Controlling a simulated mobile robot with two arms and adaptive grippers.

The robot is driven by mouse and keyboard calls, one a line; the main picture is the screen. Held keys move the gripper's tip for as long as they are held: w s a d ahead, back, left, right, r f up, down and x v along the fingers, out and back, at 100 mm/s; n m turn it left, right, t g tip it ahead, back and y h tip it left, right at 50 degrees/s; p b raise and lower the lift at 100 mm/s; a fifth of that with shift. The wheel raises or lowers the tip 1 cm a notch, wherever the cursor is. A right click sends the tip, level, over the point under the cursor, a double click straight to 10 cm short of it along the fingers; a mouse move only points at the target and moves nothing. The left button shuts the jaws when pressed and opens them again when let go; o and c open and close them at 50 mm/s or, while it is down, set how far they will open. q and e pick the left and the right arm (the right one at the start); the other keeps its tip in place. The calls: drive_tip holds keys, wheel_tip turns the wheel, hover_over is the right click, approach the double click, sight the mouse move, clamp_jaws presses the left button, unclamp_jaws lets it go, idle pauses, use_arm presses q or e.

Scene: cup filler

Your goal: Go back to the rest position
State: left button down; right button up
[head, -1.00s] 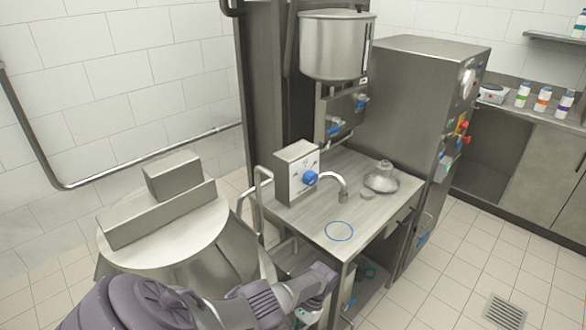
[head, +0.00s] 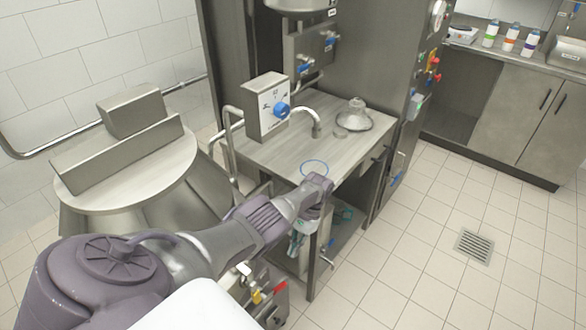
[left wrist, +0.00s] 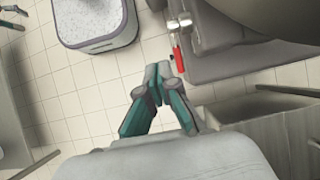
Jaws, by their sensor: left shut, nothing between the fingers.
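My left arm comes in from the lower left in the head view. My left gripper (head: 296,245) hangs down in front of the steel table's (head: 262,155) front edge, small and partly hidden by my wrist. In the left wrist view my left gripper's (left wrist: 160,70) teal and grey fingers meet at the tips with nothing between them, above the tiled floor. My right gripper is not in view.
The table carries a filler box with a blue knob (head: 282,110), a curved spout (head: 317,122) and a glass-like lidded dish (head: 356,115). A steel drum (head: 185,165) stands left. A red-handled valve (head: 279,288) is below my arm. Tiled floor right is free.

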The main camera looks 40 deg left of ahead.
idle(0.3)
use_arm(q)
drive_tip(key=s+d+f+m+t+y, duration=0.1)
drive_tip(key=s+d+f+m+t, duration=0.1)
drive_tip(key=s+d, duration=0.35)
drive_tip(key=s+d+f+m+t, duration=0.2)
drive_tip(key=s+d+f, duration=0.1)
drive_tip(key=d, duration=0.5)
drive_tip(key=s+d+r+n+t, duration=0.1)
drive_tip(key=s+d+r+t, duration=0.15)
drive_tip(key=s+r, duration=0.45)
drive_tip(key=s+d+r+t, duration=0.25)
drive_tip(key=s+r, duration=0.35)
drive_tip(key=r, duration=0.4)
wheel_tip(320, 180, down, 28)
drive_tip(key=s+a, duration=0.1)
drive_tip(key=s, duration=0.1)
drive_tip(key=s+a+f+g, duration=0.2)
drive_tip(key=s+a+f, duration=0.1)
drive_tip(key=s+f, duration=1.1)
drive_tip(key=shift+s+f+h, duration=0.15)
drive_tip(key=shift+s+h, duration=0.15)
drive_tip(key=shift+s, duration=0.45)
